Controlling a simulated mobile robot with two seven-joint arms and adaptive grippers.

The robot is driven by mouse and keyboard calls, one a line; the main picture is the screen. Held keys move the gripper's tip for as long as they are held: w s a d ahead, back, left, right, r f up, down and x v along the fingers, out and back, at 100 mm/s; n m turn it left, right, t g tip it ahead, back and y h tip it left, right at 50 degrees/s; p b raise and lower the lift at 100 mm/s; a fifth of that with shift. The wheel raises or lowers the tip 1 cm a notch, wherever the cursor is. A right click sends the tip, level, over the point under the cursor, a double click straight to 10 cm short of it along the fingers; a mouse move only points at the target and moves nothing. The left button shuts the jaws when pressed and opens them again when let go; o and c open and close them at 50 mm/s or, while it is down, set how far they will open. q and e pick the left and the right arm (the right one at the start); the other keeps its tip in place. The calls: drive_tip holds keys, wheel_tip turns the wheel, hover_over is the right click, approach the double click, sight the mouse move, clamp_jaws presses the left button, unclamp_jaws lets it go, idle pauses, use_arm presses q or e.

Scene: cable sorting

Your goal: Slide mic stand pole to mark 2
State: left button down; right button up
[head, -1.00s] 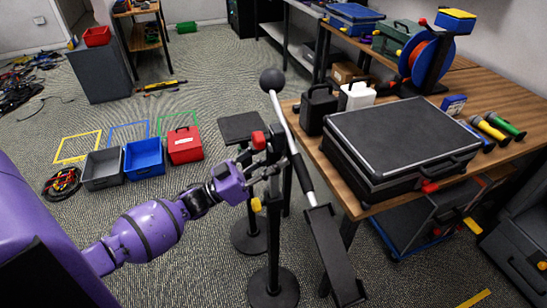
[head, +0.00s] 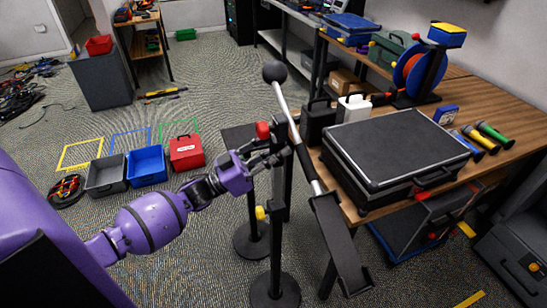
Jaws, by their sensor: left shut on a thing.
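The mic stand (head: 276,248) stands upright on a round black base, with a yellow knob (head: 260,213) on its lower tube. Its dark upper pole carries a red knob (head: 263,130) and a slanted silver boom (head: 286,107) with a dark ball on top. The boom's lower end reaches a long flat black piece (head: 341,246). My left gripper (head: 270,156) is shut on the mic stand pole, just below the red knob, and its fingers partly hide the pole there. No numbered mark is readable on the pole. My right gripper is not in view.
A wooden table (head: 507,93) at right carries a black case (head: 400,145), close to the boom. A second black stand (head: 252,240) is just behind. Grey, blue (head: 146,166) and red (head: 187,152) bins sit on the floor at left.

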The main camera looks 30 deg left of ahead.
use_arm(q)
drive_tip(key=shift+s+d, duration=0.1)
drive_tip(key=c, duration=1.4)
unclamp_jaws()
drive_tip(key=shift+c, duration=0.2)
drive_tip(key=shift+s+f, duration=0.1)
drive_tip(key=shift+f, duration=0.1)
drive_tip(key=v, duration=1.1)
drive_tip(key=shift+s+a, duration=0.3)
drive_tip(key=shift+a, duration=0.05)
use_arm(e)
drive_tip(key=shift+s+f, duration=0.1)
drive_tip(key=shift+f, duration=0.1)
